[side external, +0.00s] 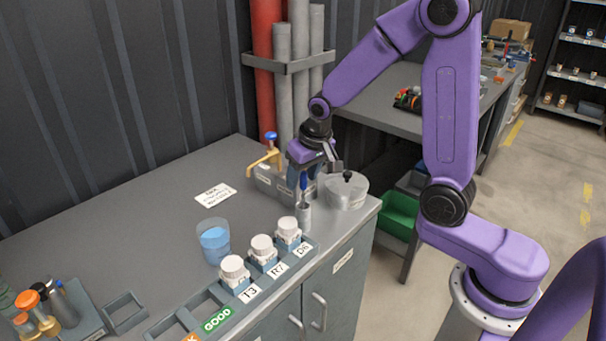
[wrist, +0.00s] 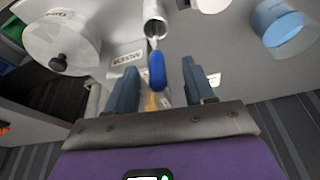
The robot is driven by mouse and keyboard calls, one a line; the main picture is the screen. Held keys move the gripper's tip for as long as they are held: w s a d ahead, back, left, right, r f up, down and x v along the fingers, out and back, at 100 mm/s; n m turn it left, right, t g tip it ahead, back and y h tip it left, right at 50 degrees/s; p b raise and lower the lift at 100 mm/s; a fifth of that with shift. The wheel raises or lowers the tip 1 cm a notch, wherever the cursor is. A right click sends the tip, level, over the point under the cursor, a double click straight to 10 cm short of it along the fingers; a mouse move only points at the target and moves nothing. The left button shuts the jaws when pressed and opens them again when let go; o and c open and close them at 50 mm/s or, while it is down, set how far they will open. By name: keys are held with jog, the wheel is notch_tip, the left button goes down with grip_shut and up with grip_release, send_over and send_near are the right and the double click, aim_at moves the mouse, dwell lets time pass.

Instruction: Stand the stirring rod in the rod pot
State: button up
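The stirring rod (wrist: 157,72) has a blue handle and a thin shaft. In the wrist view its shaft runs into the mouth of the small metal rod pot (wrist: 154,22), with the handle standing above it. In the side view the blue handle (side external: 303,181) shows just above the pot (side external: 304,217), near the counter's front edge. My gripper (side external: 306,170) is over the pot. In the wrist view its fingers (wrist: 159,68) are apart on both sides of the handle, with gaps visible. How deep the shaft sits is hidden.
A lidded metal canister (side external: 345,190) stands close to the right of the pot. A rack (side external: 222,314) with white-capped bottles and a beaker of blue liquid (side external: 214,240) stand to the left. The counter's back left is clear.

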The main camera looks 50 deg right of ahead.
jog(key=v, duration=1.7)
jog(key=shift+r, duration=0.25)
jog(key=shift+f, duration=0.1)
jog(key=s+a+f+n+g, duration=0.1)
jog(key=s+f+n, duration=0.5)
jog(key=s, duration=0.5)
jog(key=s+a+f+n+g, duration=0.2)
jog(key=s+f+n, duration=0.4)
jog(key=s, duration=0.6)
jog(key=shift+a+f+n+y, duration=0.2)
jog(key=shift+a+n+y, duration=0.15)
jog(key=shift+n, duration=0.85)
jog(key=shift+s, duration=0.1)
